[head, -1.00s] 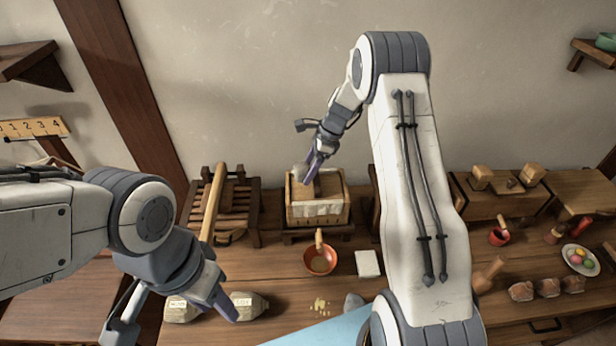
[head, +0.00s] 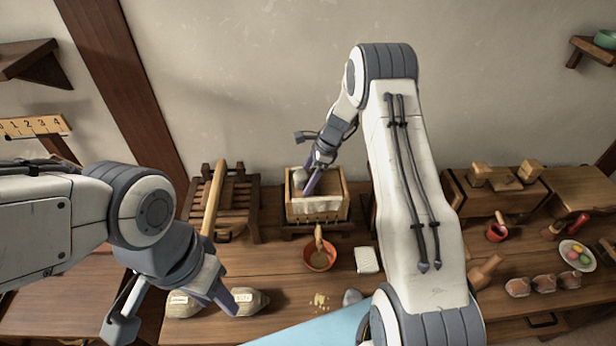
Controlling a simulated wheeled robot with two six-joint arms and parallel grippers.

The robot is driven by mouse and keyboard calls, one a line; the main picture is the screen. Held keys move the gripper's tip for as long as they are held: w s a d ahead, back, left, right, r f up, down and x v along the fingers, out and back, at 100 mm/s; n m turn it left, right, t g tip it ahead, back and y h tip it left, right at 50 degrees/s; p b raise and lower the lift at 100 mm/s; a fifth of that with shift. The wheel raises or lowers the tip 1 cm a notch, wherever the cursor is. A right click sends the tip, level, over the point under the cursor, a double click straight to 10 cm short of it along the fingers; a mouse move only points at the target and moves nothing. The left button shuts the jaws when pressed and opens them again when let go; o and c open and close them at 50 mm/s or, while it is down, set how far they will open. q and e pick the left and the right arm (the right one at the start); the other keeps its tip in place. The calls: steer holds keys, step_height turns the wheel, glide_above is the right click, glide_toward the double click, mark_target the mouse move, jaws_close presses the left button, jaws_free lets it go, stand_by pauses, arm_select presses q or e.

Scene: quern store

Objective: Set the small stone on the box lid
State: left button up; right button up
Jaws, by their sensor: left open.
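The wooden box (head: 343,206) stands on a low stand at the back of the bench, with pale cloth at its front. Its lid lies down inside the rim, mostly hidden by my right gripper. My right gripper (head: 308,183) reaches down into the box top and appears shut on a small grey stone (head: 299,178). The stone is low over the lid; whether it touches is hidden. A second grey stone (head: 352,297) lies on the bench in front. My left gripper (head: 222,306) is open and empty, beside two labelled, sack-like weights (head: 250,301) at the front left.
A red bowl (head: 320,262) with a wooden handle and a white block (head: 367,260) stand in front of the box. A slatted rack (head: 232,205) is to its left. Yellow crumbs (head: 320,300) and a blue cloth (head: 315,330) lie nearer. My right arm hides part of the bench.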

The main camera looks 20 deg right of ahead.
steer(key=shift+r, duration=0.25)
steer(key=shift+d+r, duration=0.2)
steer(key=shift+r, duration=0.1)
steer(key=b+v, duration=0.2)
steer(key=v, duration=0.9)
steer(key=s+a+r+n+g+h, duration=0.1)
steer(key=s+a+r+n, duration=0.2)
steer(key=s+a+n, duration=0.5)
steer(key=s+a+r+n, duration=0.4)
steer(key=s+a, duration=0.1)
steer(key=a, duration=0.6)
steer(key=s+a+n+h, duration=0.2)
steer(key=s+a+n, duration=0.1)
steer(key=s+n, duration=1.3)
steer(key=s, duration=0.6)
steer(key=shift+s+f+n, duration=0.3)
steer(key=shift+f, duration=0.05)
